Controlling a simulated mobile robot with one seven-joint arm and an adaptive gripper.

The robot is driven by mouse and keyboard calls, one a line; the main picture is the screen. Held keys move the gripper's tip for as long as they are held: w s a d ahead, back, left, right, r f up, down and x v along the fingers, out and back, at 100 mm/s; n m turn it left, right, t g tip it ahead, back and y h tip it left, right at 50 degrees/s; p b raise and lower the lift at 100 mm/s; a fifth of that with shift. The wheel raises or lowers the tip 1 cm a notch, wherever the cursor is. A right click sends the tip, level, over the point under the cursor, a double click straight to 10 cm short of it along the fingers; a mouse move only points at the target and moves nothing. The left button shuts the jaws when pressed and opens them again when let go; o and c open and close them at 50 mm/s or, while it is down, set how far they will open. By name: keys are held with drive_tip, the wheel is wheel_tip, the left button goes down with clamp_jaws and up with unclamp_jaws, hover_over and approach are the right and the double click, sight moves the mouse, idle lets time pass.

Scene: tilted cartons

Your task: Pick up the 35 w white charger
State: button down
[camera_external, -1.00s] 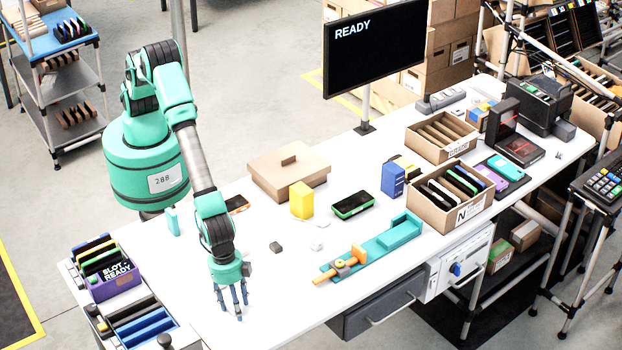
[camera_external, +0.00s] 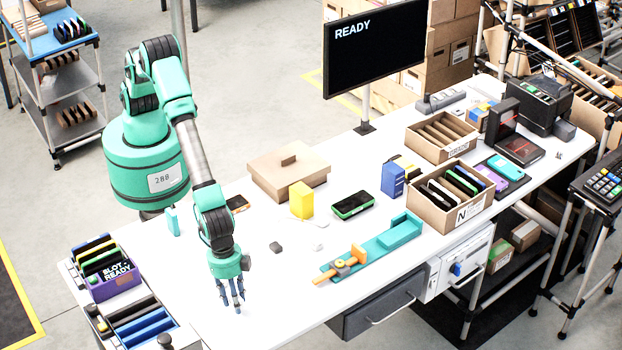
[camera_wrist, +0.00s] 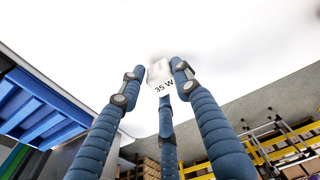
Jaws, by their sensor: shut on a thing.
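The white charger (camera_wrist: 160,78), a small block printed "35 W", is between the fingertips of my gripper in the wrist view. My gripper (camera_external: 233,304) has three blue segmented fingers and is shut on the charger. In the external view it hangs fingers-down over the near left part of the white table, left of the orange and teal fixture. The charger cannot be made out there against the white top and fingers. I cannot tell from the picture how far it is above the surface.
The table (camera_external: 280,290) is bare around my gripper. A purple slot box (camera_external: 112,285) and blue slotted tray (camera_external: 150,328) stand to the left. The teal fixture (camera_external: 375,245) lies to the right. A small dark block (camera_external: 276,246) and small white piece (camera_external: 317,246) lie farther back.

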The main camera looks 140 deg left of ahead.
wheel_tip(320, 180, up, 8)
drive_tip(key=shift+f+p, duration=0.15)
drive_tip(key=shift+p, duration=0.35)
idle(0.5)
